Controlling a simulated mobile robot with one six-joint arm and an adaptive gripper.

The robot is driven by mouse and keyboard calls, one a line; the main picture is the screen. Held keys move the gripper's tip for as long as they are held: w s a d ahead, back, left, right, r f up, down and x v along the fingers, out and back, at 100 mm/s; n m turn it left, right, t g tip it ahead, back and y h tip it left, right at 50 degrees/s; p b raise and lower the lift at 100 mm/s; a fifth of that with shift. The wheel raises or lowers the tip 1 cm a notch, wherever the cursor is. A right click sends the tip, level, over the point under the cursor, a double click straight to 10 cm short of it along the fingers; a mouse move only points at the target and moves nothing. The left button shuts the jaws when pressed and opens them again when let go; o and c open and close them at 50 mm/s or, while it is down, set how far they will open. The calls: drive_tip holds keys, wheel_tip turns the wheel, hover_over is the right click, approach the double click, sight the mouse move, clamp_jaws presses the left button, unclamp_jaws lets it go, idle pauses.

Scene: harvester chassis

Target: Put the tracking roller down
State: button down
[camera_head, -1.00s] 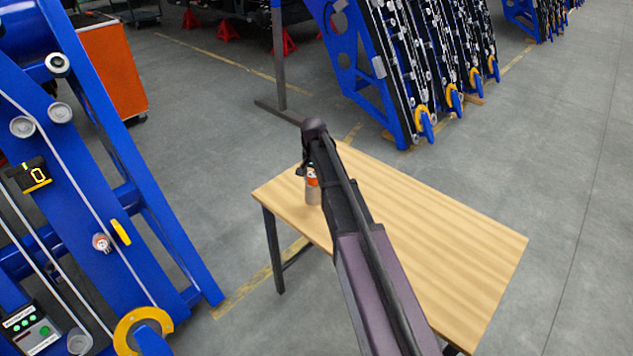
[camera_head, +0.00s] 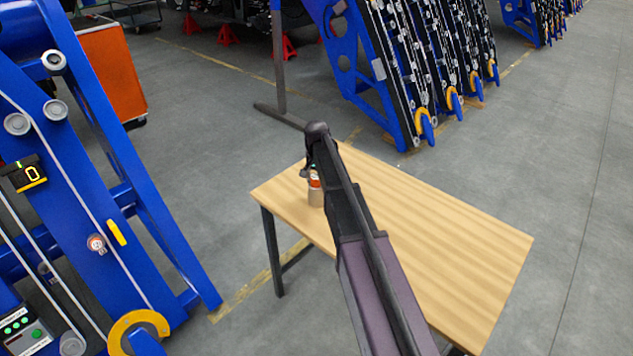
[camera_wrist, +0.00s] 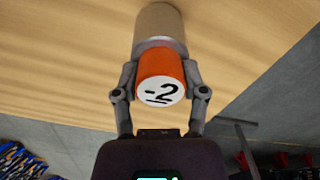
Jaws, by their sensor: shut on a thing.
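The tracking roller (camera_head: 316,194) is a small tan cylinder with an orange end, held over the left end of the wooden table (camera_head: 440,235). In the wrist view the roller (camera_wrist: 158,25) shows an orange cap with a white face marked "-2", a grey ring and a tan body. My gripper (camera_wrist: 161,72) is shut on the orange part, one finger on each side. In the head view my gripper (camera_head: 312,170) is partly hidden by my own arm. I cannot tell whether the roller's far end touches the tabletop.
The tabletop right of my arm is bare. A blue chassis frame (camera_head: 95,200) with rollers and a yellow hook stands at the left. More blue frames (camera_head: 400,70) stand behind the table. An orange cabinet (camera_head: 110,75) is at the back left. Grey floor is open at the right.

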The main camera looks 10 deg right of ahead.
drive_tip(key=shift+c, duration=0.7)
unclamp_jaws()
drive_tip(key=shift+r, duration=0.15)
wheel_tip(320, 180, up, 12)
drive_tip(key=p, duration=1.2)
drive_tip(key=shift+s, duration=0.1)
drive_tip(key=s+n, duration=0.6)
drive_tip(key=s, duration=2.3)
